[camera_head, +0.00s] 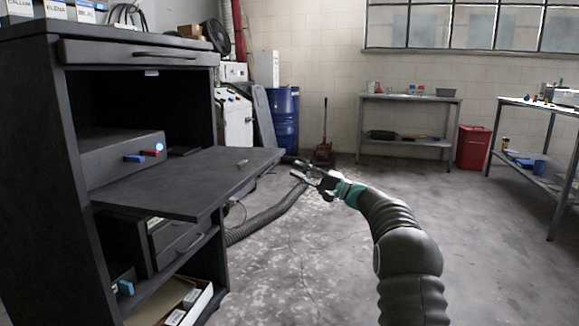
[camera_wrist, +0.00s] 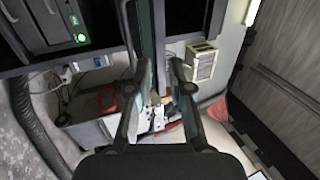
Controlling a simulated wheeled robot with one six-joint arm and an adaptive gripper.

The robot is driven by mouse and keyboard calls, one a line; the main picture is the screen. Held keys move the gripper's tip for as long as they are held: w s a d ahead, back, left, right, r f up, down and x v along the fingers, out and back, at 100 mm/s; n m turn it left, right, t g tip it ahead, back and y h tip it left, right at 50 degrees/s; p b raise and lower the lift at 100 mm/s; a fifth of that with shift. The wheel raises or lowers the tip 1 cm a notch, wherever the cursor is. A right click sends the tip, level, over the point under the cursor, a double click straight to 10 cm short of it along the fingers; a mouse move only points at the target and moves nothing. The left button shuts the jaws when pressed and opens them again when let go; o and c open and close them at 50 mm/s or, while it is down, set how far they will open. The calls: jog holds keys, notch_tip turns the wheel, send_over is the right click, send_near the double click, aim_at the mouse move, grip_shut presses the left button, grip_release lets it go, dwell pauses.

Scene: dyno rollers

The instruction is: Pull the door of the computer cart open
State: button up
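The black computer cart (camera_head: 40,130) stands at the left in the head view. Its upper compartment is open at the front. A dark flat panel (camera_head: 200,180) juts out level from below that compartment; I cannot tell whether it is a door or a shelf. A front strip with a bar handle (camera_head: 150,53) runs under the cart's top. My gripper (camera_head: 308,174) is just right of the panel's far corner, apart from the cart as far as I can see. Its fingers are spread and hold nothing visible. In the wrist view, my gripper (camera_wrist: 158,95) also shows parted fingers.
A blue drum (camera_head: 284,120) and a red floor jack (camera_head: 323,150) stand at the back. A thick hose (camera_head: 265,215) lies on the floor beside the cart. A metal table (camera_head: 410,100), a red bin (camera_head: 473,147) and another table (camera_head: 530,170) are farther right.

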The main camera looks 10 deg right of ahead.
jog(key=shift+s+d+f, duration=0.15)
jog(key=shift+d, duration=0.1)
